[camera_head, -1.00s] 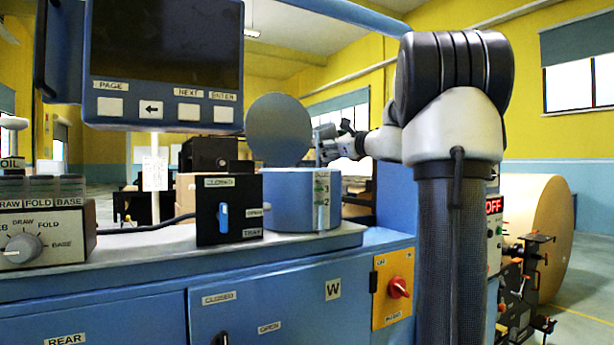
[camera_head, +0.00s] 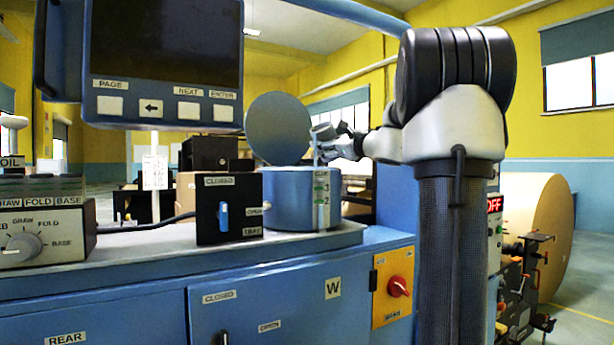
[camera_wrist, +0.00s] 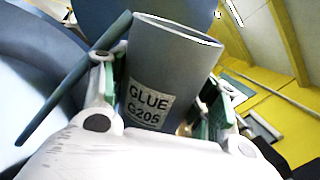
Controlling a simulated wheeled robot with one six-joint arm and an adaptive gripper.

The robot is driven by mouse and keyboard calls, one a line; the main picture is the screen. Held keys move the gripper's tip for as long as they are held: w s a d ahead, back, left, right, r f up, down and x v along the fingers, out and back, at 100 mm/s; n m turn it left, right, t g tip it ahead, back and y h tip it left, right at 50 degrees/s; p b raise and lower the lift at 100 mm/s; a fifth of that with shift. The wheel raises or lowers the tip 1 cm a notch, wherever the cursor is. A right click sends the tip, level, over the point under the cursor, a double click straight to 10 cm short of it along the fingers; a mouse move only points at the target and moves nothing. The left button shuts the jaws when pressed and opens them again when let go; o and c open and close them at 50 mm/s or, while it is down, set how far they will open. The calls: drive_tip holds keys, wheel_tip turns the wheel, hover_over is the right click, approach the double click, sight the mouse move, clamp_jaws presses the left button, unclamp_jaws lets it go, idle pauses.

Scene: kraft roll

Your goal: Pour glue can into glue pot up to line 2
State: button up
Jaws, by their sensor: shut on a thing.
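The glue pot (camera_head: 290,205) is a blue cylinder on the machine's ledge. Its round lid (camera_head: 278,128) stands open. A pale gauge strip (camera_head: 321,200) on its right side shows marks 3 and 2; I cannot read a glue level. My gripper (camera_head: 328,142) is above the pot's right rim. In the wrist view my gripper (camera_wrist: 165,105) is shut on the grey glue can (camera_wrist: 165,65), labelled GLUE G205. The can is tilted, its mouth away from my wrist. No glue stream can be made out, and the pot's inside is hidden in the head view.
A black switch box (camera_head: 230,208) with a blue lever stands left of the pot. A screen panel (camera_head: 165,65) hangs above left. A dial box (camera_head: 45,235) is at far left. A red rotary switch (camera_head: 398,287) is on the front. A kraft roll (camera_head: 540,220) stands at right.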

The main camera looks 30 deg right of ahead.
drive_tip(key=shift+s+a+n, duration=0.1)
drive_tip(key=shift+a+n, duration=0.1)
drive_tip(key=shift+n, duration=0.2)
drive_tip(key=shift+a+f+n+p, duration=0.15)
drive_tip(key=shift+f+n+p, duration=0.2)
drive_tip(key=shift+n, duration=0.55)
idle(0.5)
drive_tip(key=shift+r+n+y, duration=0.45)
drive_tip(key=shift+n+y, duration=0.05)
drive_tip(key=shift+n, duration=0.5)
idle(0.5)
drive_tip(key=shift+f+n+t+p, duration=0.3)
drive_tip(key=shift+n, duration=0.7)
idle(0.5)
drive_tip(key=shift+r+n+y, duration=0.5)
drive_tip(key=shift+n+y, duration=0.1)
drive_tip(key=shift+n, duration=0.5)
idle(0.9)
drive_tip(key=shift+a, duration=0.1)
